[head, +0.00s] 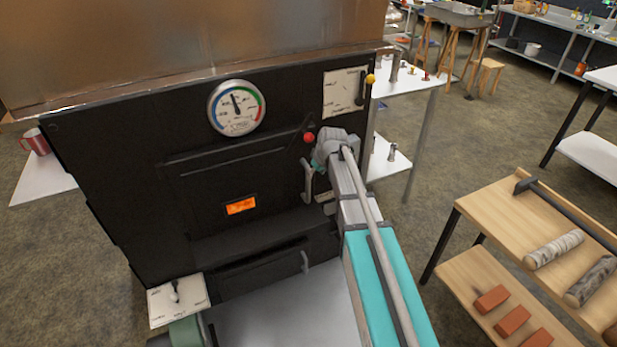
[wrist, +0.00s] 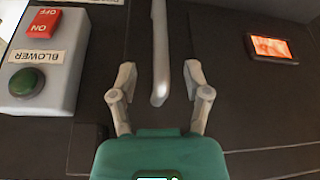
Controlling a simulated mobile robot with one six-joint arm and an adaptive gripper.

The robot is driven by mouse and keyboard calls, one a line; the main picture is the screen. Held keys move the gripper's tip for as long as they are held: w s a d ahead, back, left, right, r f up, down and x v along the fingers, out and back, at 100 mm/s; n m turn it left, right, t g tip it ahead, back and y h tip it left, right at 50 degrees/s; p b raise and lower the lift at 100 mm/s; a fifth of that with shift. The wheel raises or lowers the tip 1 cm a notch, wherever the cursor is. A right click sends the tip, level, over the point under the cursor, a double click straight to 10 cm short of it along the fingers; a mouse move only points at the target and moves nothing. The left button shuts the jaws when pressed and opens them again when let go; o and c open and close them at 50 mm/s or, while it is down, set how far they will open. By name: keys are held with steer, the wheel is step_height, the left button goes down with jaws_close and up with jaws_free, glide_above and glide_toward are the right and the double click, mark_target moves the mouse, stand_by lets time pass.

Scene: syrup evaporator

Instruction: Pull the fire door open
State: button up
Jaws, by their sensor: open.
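The black fire door (head: 215,185) is in the front of the evaporator, with a small glowing orange window (head: 241,206) that also shows in the wrist view (wrist: 271,47). It looks closed. Its pale grey bar handle (head: 307,181) is near the door's right side. In the wrist view the handle (wrist: 160,50) runs down from the top edge and ends between my fingers. My gripper (wrist: 160,72) is open, one finger on each side of the handle, with a gap on both sides. In the head view my arm partly hides the gripper (head: 318,155).
A grey switch box labelled blower (wrist: 45,60) with red and green buttons is close left of my fingers in the wrist view. A wooden-topped table (head: 480,205) stands right.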

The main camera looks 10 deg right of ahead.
steer(key=w+a+f+b, duration=0.2)
steer(key=w+f+b, duration=0.2)
steer(key=shift+f+b, duration=0.3)
stand_by(0.3)
jaws_close()
stand_by(0.4)
